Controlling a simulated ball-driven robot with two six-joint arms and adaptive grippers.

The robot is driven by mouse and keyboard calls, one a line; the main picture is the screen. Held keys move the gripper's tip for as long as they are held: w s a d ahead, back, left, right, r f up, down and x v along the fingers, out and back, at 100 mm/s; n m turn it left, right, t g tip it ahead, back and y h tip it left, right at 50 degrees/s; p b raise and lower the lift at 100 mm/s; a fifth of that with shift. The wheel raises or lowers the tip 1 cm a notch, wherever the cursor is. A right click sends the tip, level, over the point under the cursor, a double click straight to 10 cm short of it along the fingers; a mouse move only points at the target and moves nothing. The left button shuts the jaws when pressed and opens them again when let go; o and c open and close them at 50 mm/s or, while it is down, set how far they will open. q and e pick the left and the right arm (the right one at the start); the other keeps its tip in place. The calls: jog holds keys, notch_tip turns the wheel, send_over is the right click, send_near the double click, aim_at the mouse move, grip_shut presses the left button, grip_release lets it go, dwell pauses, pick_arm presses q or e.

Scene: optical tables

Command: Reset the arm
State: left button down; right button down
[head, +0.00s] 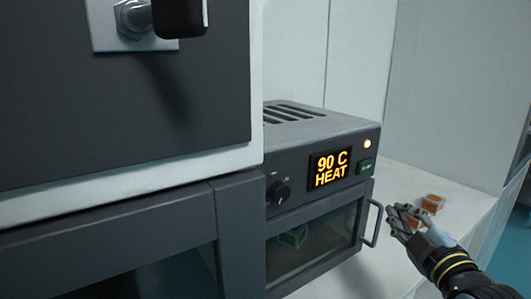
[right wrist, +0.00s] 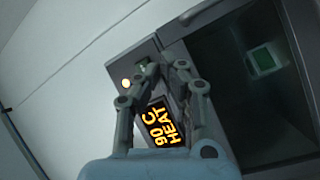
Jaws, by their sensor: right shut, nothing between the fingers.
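My right gripper (head: 398,214) is in the lower right of the head view, beside the door handle of a grey heating oven (head: 325,140). In the right wrist view the gripper (right wrist: 164,70) shows its fingers closed towards each other with nothing between them, in front of the oven's panel. I cannot tell from the pictures whether it touches the oven or its handle. My left gripper is not in view.
The oven display (head: 331,167) reads 90 C HEAT. Its glass door (head: 318,240) looks shut, with a small green-edged item (head: 293,237) inside. Small orange-and-clear pieces (head: 432,203) lie on the white table behind my gripper. A larger dark cabinet (head: 120,90) fills the left.

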jog(key=s+f+m+g, duration=0.2)
jog(key=s+m+g, duration=0.25)
jog(key=s, duration=0.55)
jog(key=s+a+f+m+g+h, duration=0.1)
jog(key=s+f+m+g, duration=0.3)
jog(key=s, duration=0.6)
jog(key=s+f+m+g, duration=0.1)
jog(key=s+m+g, duration=0.2)
jog(key=s+g, duration=0.55)
jog(key=s+d+f+t+b, duration=0.15)
jog(key=f+b, duration=0.25)
jog(key=f, duration=1.3)
jog(key=s+d+f+g+b, duration=0.1)
jog(key=s+f+b, duration=0.25)
jog(key=f, duration=1.25)
jog(key=s+f+b, duration=0.3)
jog(key=s+f, duration=0.6)
jog(key=f, duration=0.3)
jog(key=s+f+b, duration=0.3)
jog(key=s+f, duration=0.6)
jog(key=f, duration=0.2)
jog(key=shift+d+f+b, duration=0.35)
jog(key=shift+d, duration=0.1)
